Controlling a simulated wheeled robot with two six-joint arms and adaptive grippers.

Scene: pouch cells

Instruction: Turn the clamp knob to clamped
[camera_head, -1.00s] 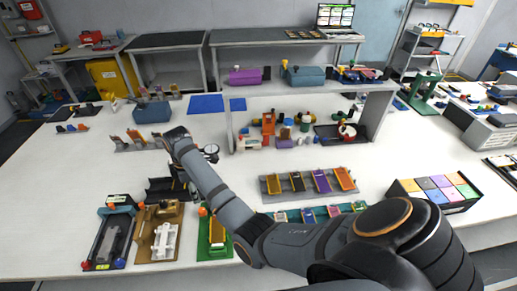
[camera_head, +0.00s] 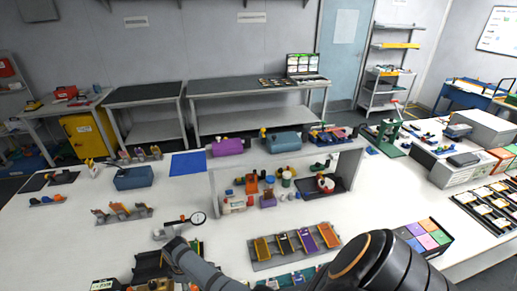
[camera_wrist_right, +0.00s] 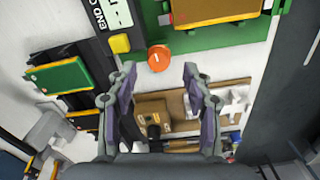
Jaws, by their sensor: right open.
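In the right wrist view an orange round knob (camera_wrist_right: 158,57) with a pale line on its face lies just ahead of my right gripper (camera_wrist_right: 160,70). The two fingers are spread with an open gap between the tips, and the knob appears in line with that gap; I cannot tell whether either tip touches it. A yellow button (camera_wrist_right: 120,44) and a dark panel with a display (camera_wrist_right: 118,14) are to its left. In the head view my right arm reaches in from the lower right and its gripper is not clear. My left gripper is not in view.
A green board (camera_wrist_right: 62,76) and a brown fixture (camera_wrist_right: 182,108) lie around the fingers in the wrist view.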

